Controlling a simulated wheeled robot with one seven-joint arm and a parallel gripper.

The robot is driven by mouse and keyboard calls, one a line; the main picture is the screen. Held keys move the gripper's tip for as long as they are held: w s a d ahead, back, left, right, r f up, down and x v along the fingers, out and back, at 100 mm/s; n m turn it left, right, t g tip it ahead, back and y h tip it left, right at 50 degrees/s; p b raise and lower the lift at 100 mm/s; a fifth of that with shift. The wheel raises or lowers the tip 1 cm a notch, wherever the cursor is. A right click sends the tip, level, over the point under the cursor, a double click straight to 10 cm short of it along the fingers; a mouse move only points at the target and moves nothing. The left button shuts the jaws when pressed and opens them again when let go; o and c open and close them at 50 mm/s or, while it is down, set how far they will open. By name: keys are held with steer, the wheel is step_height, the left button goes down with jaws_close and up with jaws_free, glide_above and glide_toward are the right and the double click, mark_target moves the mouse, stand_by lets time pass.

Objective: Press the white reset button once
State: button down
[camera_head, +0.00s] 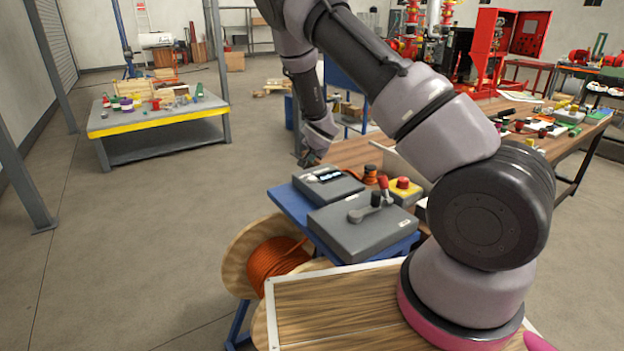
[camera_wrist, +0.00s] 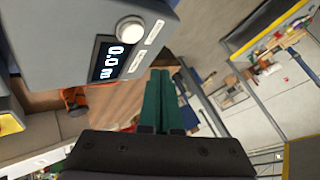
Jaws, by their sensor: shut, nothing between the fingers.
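The white reset button (camera_wrist: 130,29) is a round cap on the face of a grey box (camera_wrist: 60,35), beside a dark display reading "0.0 m" (camera_wrist: 110,58) in the wrist view. In the wrist view the fingertips lie apart from the button, beyond the box's edge. In the head view my gripper (camera_head: 306,160) is above the box's far left edge.
A second grey box with a lever (camera_head: 360,222) stands in front, and a yellow box with a red button (camera_head: 404,190) stands to the right. The blue stand (camera_head: 290,205) has a spool of orange cable (camera_head: 275,262) beside it. Open floor (camera_head: 150,230) lies left.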

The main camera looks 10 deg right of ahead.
mark_target(312, 179)
steer(key=shift+f, duration=2.35)
steer(key=shift+f, duration=0.1)
steer(key=shift+f, duration=0.3)
steer(key=shift+f, duration=0.55)
stand_by(0.7)
steer(key=shift+r, duration=1)
steer(key=shift+r, duration=2.5)
